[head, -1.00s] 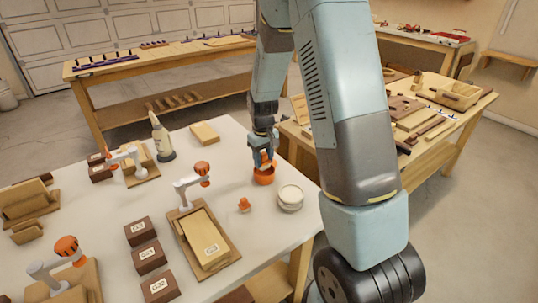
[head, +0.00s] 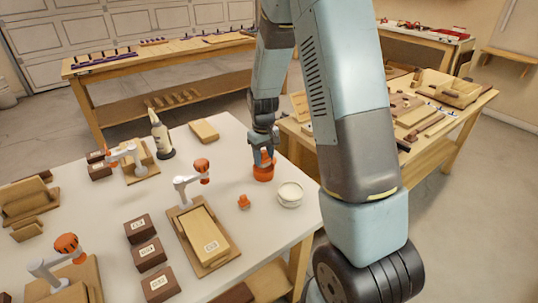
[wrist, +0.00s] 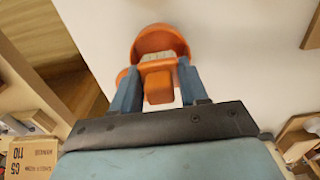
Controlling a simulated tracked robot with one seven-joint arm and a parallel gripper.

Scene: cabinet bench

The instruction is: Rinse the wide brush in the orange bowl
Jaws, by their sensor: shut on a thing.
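The orange bowl (head: 263,174) stands on the white bench top near its right edge. My gripper (head: 263,156) is directly above it, pointing down. The wrist view shows my gripper (wrist: 160,82) shut on the wide brush (wrist: 158,86), an orange block between the two blue fingers. Its pale bristle end (wrist: 155,58) points toward the bowl (wrist: 158,38) and overlaps its opening. I cannot tell whether the bristles touch the inside. The brush shows in the head view only as a bit of orange between the fingers.
A white round tub (head: 290,194) and a small orange piece (head: 244,202) stand close in front of the bowl. A wooden board with a labelled block (head: 205,238) and dark labelled boxes (head: 150,254) lie left. A bottle (head: 161,136) stands farther back.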

